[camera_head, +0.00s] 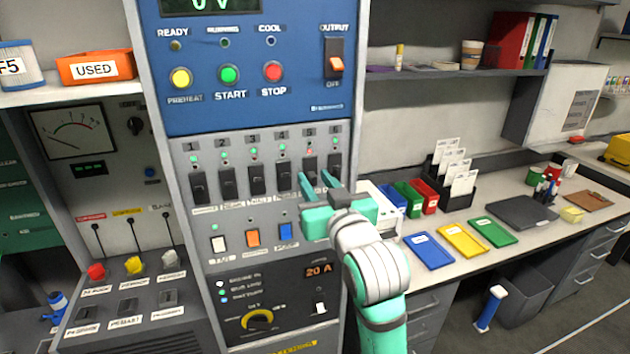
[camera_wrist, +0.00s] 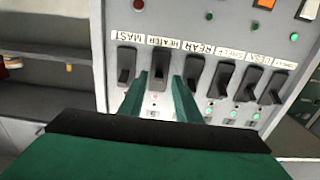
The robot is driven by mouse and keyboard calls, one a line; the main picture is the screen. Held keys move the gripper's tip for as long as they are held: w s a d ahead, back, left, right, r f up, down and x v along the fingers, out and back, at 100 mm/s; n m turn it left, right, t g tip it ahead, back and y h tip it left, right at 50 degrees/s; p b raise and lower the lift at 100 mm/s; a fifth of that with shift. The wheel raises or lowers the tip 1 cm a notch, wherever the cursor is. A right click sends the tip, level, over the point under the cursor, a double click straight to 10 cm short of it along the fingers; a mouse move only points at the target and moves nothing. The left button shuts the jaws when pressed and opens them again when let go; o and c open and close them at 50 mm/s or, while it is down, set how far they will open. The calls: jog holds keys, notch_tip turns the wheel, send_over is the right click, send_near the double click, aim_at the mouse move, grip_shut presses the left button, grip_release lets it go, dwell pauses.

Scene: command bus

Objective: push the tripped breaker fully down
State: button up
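Breaker 5 (camera_head: 310,164) is a black toggle in the row on the grey panel, with a reddish light above it while the other lights look green. It is partly hidden by my gripper (camera_head: 314,177). In the wrist view, turned upside down, the same breaker (camera_wrist: 160,60) is under the HEATER label, with a small red light beside it. My gripper (camera_wrist: 161,77) is open, its two green fingers pointing at the panel on either side of this breaker. Nothing is visibly held, and I cannot tell whether a finger touches the toggle.
Neighbouring breakers 4 (camera_head: 283,177) and 6 (camera_head: 335,165) stand close on both sides. A desk with colored trays (camera_head: 460,243) lies to the right.

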jog(key=shift+w+a, duration=0.1)
jog(key=shift+w, duration=0.15)
jog(key=shift+d, duration=0.2)
jog(key=shift+s, duration=0.1)
grip_shut()
